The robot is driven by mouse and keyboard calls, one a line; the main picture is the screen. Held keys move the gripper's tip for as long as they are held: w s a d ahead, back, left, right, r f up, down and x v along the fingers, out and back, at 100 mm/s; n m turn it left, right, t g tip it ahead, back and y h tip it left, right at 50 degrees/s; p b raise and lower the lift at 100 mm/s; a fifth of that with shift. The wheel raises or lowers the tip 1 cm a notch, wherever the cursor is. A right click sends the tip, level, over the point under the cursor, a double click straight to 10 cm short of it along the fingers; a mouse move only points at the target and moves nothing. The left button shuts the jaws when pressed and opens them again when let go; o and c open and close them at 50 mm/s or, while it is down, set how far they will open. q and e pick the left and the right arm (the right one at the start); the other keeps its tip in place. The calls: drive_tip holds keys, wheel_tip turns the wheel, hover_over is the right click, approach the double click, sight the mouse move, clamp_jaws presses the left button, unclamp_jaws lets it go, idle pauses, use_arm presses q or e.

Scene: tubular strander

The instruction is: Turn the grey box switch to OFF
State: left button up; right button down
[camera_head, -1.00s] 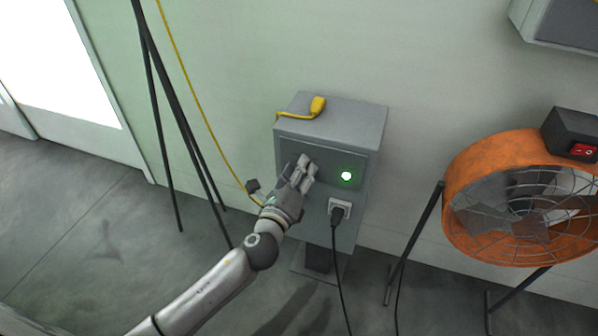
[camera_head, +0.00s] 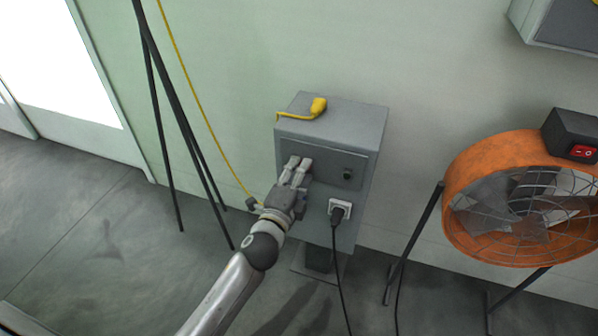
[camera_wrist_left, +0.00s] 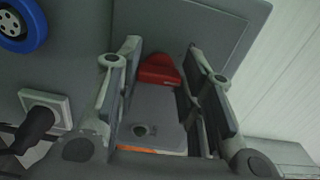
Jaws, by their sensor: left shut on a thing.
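The grey box (camera_head: 335,112) stands against the wall on a post. Its front carries a dark, unlit round lamp (camera_head: 347,174). My left gripper (camera_head: 299,163) is at the left part of the front and hides the switch in the head view. In the left wrist view, a red switch handle (camera_wrist_left: 158,70) on a grey plate (camera_wrist_left: 155,105) sits between the fingers of my left gripper (camera_wrist_left: 163,62), which is shut on it. I cannot read the switch's marked position. My right gripper is not in view.
A black plug sits in the white socket (camera_head: 340,208) below the lamp. A yellow connector (camera_head: 318,107) lies on the box top. An orange fan (camera_head: 470,170) stands at the right, black stand legs (camera_head: 165,110) at the left. A blue-rimmed round part (camera_wrist_left: 30,35) shows in the wrist view.

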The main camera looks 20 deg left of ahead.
use_arm(q)
drive_tip(key=shift+f+n+p, duration=0.15)
drive_tip(key=shift+n+p, duration=0.65)
drive_tip(key=shift+n, duration=1.4)
drive_tip(key=shift+f+n+p, duration=0.1)
drive_tip(key=shift+n+p, duration=0.7)
drive_tip(key=shift+n, duration=1.4)
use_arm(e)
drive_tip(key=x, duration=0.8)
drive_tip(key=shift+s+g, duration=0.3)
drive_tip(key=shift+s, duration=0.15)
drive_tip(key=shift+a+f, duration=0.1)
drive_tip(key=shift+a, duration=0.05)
use_arm(q)
drive_tip(key=o, duration=1)
drive_tip(key=shift+d, duration=0.1)
drive_tip(key=s, duration=1.2)
drive_tip(key=shift+a, duration=0.25)
